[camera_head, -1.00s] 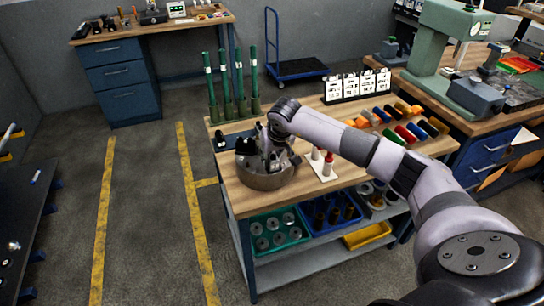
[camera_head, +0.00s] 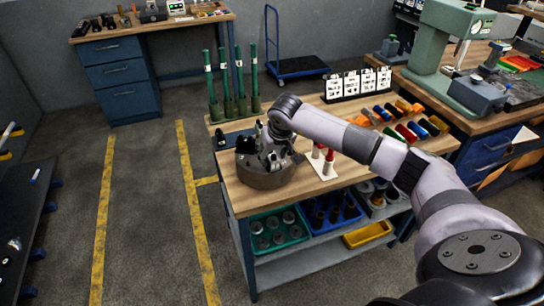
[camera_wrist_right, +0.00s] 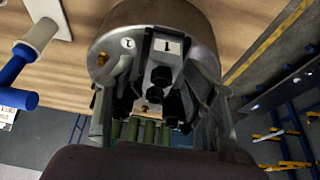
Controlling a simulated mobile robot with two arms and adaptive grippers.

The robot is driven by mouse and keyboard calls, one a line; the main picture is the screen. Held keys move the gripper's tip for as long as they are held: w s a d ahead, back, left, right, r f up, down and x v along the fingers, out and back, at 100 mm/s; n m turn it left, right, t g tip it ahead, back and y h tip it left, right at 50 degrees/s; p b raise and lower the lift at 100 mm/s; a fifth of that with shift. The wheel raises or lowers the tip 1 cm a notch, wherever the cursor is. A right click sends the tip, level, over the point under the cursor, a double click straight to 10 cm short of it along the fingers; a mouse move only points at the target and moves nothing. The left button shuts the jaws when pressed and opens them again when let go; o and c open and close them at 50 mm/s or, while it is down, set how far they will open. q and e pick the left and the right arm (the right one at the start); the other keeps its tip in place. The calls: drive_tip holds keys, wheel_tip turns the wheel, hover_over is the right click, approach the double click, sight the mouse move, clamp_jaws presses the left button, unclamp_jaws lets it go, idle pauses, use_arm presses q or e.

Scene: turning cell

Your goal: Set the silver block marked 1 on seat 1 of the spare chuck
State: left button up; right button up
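The spare chuck (camera_head: 268,179) is a round grey metal body on the wooden bench top. It also fills the top of the right wrist view (camera_wrist_right: 205,22). There the silver block (camera_wrist_right: 166,47), with a 1 on its white face, sits against the chuck beside an engraved 1. Dark bolts show below that face. My right gripper (camera_head: 270,147) is over the chuck. Its fingers (camera_wrist_right: 152,95) are spread on both sides of the block, apparently with gaps. The block's underside contact is hidden. My left gripper is out of view.
Green posts (camera_head: 228,95) stand behind the chuck. A white plate with red-topped pins (camera_head: 328,163) is just right of it, with coloured cylinders (camera_head: 410,130) farther right. A label stand (camera_head: 357,84) is at the back. Bins (camera_head: 275,232) sit on the shelf below.

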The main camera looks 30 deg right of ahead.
drive_tip(key=v, duration=1)
drive_tip(key=shift+s+r, duration=0.2)
drive_tip(key=shift+r, duration=0.15)
